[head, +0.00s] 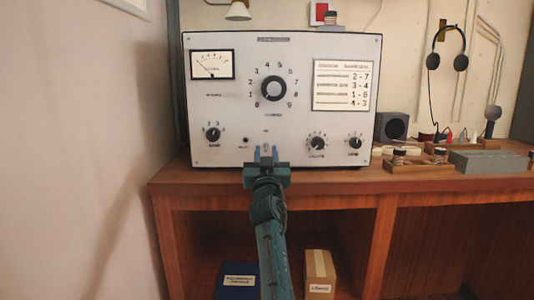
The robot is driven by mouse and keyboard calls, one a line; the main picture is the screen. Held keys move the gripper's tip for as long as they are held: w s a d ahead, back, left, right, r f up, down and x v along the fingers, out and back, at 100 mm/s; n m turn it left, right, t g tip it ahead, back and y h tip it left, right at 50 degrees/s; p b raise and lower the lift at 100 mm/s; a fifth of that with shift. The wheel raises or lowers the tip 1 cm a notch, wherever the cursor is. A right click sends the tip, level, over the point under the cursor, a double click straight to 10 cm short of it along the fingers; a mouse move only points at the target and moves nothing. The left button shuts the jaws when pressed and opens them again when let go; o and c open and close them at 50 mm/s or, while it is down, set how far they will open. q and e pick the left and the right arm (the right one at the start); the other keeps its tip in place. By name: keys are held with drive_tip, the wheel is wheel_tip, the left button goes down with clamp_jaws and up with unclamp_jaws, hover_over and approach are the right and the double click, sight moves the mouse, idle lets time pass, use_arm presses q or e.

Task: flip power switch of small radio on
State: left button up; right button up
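The small radio (215,112) is a white-faced box with a meter, a large central dial and smaller knobs. It stands upright at the left end of the wooden desk. My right gripper (266,154) is in front of the lower middle of its panel, below the dial (272,88). Its two fingertips are apart, with a narrow gap and nothing seen held between them. I cannot tell whether they touch the panel. The power switch is not clearly seen; the fingers cover part of the lower panel. A small dark round fitting (246,140) is just left of the fingers. My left gripper is out of view.
The desk's front edge (330,186) runs below the radio. A dark speaker (392,127), a wooden tray (419,165) and a grey box (490,161) are to the right. Headphones (446,48) hang on the wall. A plain wall (80,150) closes the left side.

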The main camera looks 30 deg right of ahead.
drive_tip(key=shift+c, duration=0.3)
clamp_jaws()
